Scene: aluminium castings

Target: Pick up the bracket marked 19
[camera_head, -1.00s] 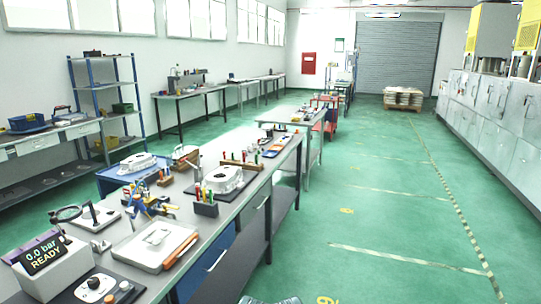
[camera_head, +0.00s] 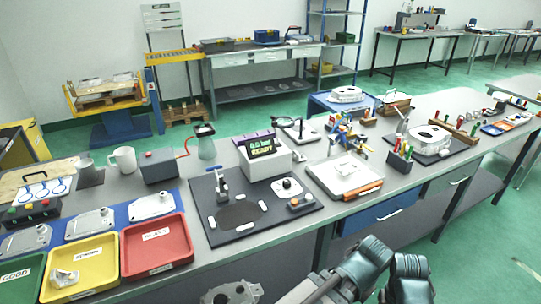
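Grey metal brackets lie in a row on a blue mat (camera_head: 180,190) at the left of the bench. One bracket (camera_head: 153,205) is behind the red tray, one (camera_head: 90,222) behind the yellow tray, and one (camera_head: 25,240) behind the green tray. Another small grey part (camera_head: 65,278) lies in the yellow tray (camera_head: 97,267). The marks on the brackets are too small to read, so I cannot tell which is 19. Dark rounded parts of my arms show at the bottom right, off the bench; no fingertips of either gripper show.
The red tray (camera_head: 157,246) is empty; the green tray (camera_head: 24,285) is cut by the edge. Green floor is open at right.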

